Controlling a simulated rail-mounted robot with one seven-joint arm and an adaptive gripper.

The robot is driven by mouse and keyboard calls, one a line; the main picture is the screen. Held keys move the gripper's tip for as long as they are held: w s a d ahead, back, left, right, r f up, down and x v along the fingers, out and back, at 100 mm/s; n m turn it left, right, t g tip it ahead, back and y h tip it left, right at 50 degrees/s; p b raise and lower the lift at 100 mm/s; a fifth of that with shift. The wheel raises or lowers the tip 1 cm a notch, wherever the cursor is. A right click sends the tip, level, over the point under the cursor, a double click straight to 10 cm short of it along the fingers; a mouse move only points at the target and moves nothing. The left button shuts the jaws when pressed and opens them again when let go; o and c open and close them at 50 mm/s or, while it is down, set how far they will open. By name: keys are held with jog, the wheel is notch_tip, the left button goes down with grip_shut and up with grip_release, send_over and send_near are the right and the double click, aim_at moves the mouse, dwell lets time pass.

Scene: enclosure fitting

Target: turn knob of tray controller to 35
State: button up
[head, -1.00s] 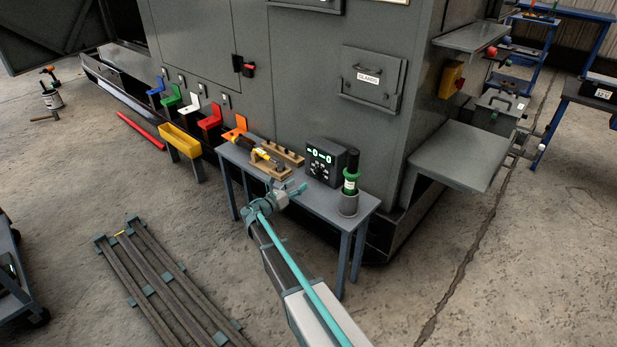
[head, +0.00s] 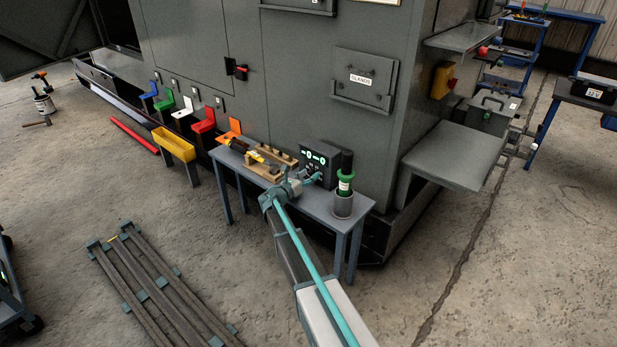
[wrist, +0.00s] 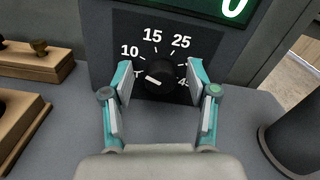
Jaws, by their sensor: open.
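The tray controller (head: 317,155) is a dark box with green lit displays on the small table. In the wrist view its round black knob (wrist: 160,78) sits on a dark dial plate (wrist: 165,25) marked 10, 15 and 25. A partly covered number starting with 4 is at right, and another mark is mostly hidden at left. The knob's white pointer line is toward the left, slightly downward. My gripper (wrist: 160,88) is open, with one finger on each side of the knob; contact cannot be told. In the head view my gripper (head: 312,179) is close in front of the controller.
A grey cup (head: 342,205) holding a green and black item stands right of the controller. Wooden blocks (head: 263,172) and a yellow-handled tool lie to the left on the table (head: 325,211). The cabinet wall (head: 300,100) rises behind.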

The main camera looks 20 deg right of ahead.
grip_shut()
